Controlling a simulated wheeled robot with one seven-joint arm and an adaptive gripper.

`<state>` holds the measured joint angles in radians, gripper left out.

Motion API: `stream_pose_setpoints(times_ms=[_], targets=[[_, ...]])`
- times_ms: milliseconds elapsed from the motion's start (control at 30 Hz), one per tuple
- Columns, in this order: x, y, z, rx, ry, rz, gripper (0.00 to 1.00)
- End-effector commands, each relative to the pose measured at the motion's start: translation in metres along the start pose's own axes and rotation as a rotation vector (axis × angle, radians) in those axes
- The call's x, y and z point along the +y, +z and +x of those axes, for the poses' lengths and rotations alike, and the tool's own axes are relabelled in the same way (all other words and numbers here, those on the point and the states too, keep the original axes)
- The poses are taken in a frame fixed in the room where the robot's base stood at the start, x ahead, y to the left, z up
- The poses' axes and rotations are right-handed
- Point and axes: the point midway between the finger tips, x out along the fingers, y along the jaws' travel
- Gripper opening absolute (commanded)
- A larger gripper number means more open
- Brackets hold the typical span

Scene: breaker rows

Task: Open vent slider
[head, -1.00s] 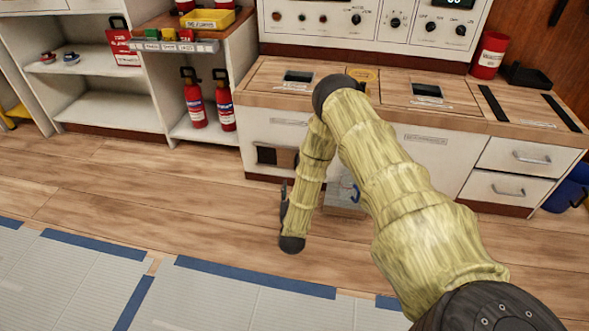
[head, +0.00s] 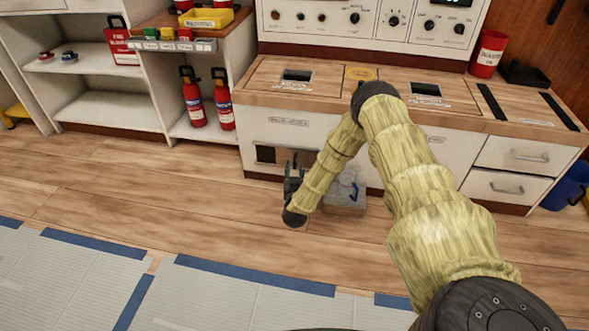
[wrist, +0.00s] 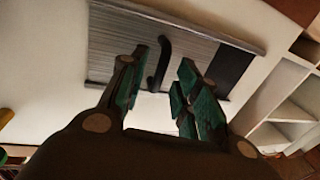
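The vent (wrist: 120,45) is a ribbed grey panel in a dark frame, set low in the white cabinet front. A dark curved handle (wrist: 160,62) stands out from the panel. A dark strip, apparently the vent opening (wrist: 232,68), shows at the panel's right in the wrist view and at the left in the head view (head: 266,155). My gripper (wrist: 158,80) is open, its green-padded fingers on either side of the handle in the picture. I cannot tell whether they touch it. In the head view my gripper (head: 293,166) is just in front of the vent and partly covers it.
Red extinguishers (head: 193,100) stand in the shelf at left. The wooden floor (head: 180,185) in front is clear.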

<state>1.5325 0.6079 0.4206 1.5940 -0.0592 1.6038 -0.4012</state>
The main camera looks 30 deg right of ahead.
Motion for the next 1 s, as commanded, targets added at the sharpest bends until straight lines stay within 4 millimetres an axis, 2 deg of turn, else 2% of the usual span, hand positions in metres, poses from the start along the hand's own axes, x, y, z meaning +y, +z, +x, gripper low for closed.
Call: stream_pose_setpoints(times_ms=[200, 600, 800, 1000], targets=[[0.0, 0.001, 0.022, 0.001, 0.001, 0.001, 0.32], [0.0, -0.001, 0.028, 0.0, 0.0, 0.0, 0.32], [0.0, -0.001, 0.027, 0.0, 0.0, 0.0, 0.0], [0.0, 0.0, 0.027, -0.001, 0.0, 0.0, 0.0]])
